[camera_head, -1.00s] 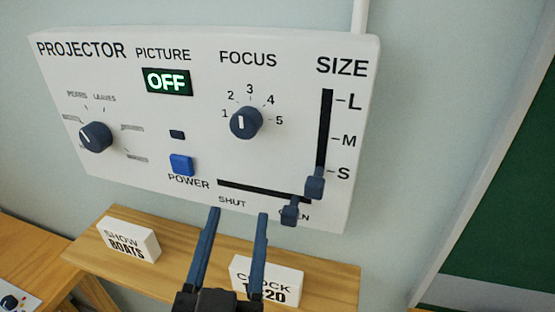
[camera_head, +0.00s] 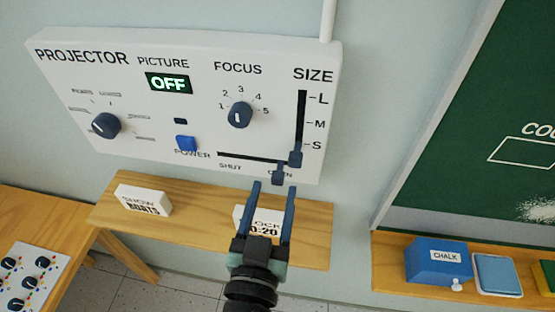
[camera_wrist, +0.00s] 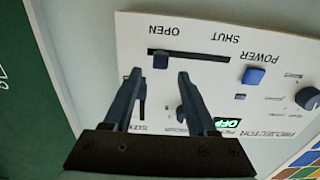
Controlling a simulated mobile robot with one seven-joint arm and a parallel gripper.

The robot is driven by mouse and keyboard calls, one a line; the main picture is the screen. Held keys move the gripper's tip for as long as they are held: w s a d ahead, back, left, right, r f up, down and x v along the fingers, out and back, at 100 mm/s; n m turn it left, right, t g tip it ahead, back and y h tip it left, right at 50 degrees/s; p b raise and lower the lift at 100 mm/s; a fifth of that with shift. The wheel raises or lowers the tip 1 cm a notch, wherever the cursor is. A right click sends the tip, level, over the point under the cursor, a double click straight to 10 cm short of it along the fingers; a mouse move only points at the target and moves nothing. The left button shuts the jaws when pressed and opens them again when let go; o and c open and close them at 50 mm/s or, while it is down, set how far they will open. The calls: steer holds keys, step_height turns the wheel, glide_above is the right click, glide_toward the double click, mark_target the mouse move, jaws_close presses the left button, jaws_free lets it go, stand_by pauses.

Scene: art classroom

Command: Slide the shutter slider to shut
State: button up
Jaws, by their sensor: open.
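The shutter slider (camera_head: 278,174) is a dark blue knob at the right, OPEN end of a horizontal black slot (camera_head: 235,157) low on the white projector panel (camera_head: 140,107). SHUT is printed under the slot's left end. My gripper (camera_head: 274,186) is open and empty, its two dark blue fingers pointing at the panel. In the head view the knob shows just above the gap between the fingertips. In the upside-down wrist view the slider knob (camera_wrist: 160,61) lines up with the gap of my gripper (camera_wrist: 159,72). I cannot tell whether the fingertips reach around it.
The size slider (camera_head: 296,158) sits close above and right of the shutter knob, at S. The power button (camera_head: 186,143), focus knob (camera_head: 240,115) and left knob (camera_head: 105,125) share the panel. A wooden shelf (camera_head: 190,213) with two white blocks lies below. A chalk box (camera_head: 437,262) is at right.

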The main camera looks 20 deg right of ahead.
mark_target(277, 180)
steer(key=shift+p+x, duration=0.95)
steer(key=shift+x, duration=1.55)
jaws_close()
